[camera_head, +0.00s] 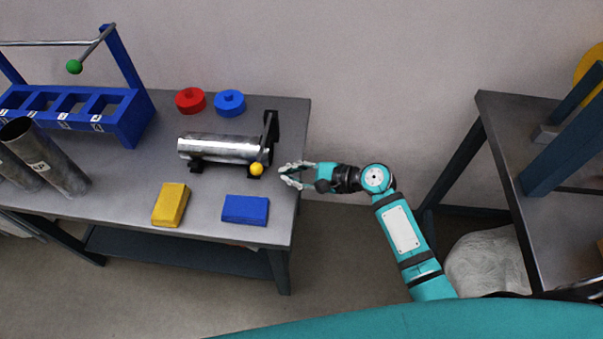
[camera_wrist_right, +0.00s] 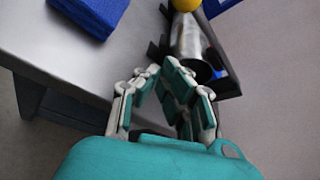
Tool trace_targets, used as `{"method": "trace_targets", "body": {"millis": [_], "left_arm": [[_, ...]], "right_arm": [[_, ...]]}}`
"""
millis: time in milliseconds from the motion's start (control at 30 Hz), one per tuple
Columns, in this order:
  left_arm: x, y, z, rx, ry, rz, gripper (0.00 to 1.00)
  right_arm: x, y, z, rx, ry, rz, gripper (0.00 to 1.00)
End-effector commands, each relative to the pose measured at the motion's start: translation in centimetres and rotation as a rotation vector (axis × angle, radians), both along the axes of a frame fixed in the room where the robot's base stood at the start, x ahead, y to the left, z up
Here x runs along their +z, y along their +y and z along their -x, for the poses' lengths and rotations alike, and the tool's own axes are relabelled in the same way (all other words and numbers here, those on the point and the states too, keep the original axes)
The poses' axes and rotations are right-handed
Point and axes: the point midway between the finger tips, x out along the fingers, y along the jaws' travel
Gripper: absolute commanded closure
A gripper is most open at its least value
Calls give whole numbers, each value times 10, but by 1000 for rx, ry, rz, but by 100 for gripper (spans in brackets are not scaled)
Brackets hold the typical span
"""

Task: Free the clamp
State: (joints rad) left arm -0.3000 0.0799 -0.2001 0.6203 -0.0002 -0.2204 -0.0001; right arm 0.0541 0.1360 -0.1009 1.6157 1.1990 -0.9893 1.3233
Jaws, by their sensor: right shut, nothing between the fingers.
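A shiny metal tube (camera_head: 222,148) lies on its side in a black clamp stand (camera_head: 271,130) near the table's right end. A yellow ball knob (camera_head: 257,169) sits at the front of the stand, at the lower end of what looks like a grey lever. In the right wrist view, the knob (camera_wrist_right: 187,5) is cut by the top edge, and the tube (camera_wrist_right: 188,40) shows beyond the fingers. My right gripper (camera_head: 284,173) is shut and empty, just right of the knob and apart from it, at the table's right edge. My left gripper is out of view.
A yellow block (camera_head: 171,204) and a blue block (camera_head: 245,209) lie in front of the clamp. Red (camera_head: 190,100) and blue (camera_head: 230,103) discs lie behind it. A blue rack (camera_head: 125,118) and two upright tubes stand left. Another table (camera_head: 530,115) stands right, across a gap.

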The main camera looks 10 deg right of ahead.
Motion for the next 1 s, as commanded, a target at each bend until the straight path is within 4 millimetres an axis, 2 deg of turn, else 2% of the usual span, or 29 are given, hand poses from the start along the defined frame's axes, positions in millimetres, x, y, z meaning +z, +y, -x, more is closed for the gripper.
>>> {"method": "trace_targets", "body": {"millis": [100,233,300,500,1000], "left_arm": [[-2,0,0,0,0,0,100],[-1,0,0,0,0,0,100],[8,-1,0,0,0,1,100],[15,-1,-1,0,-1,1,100],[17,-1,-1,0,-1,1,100]], "right_arm": [[-9,22,-14,2,-1,-2,100],[-15,41,-25,1,-1,-1,100],[0,42,-16,1,-2,2,100],[14,47,-6,1,0,2,100],[18,47,-4,0,4,0,100]]}}
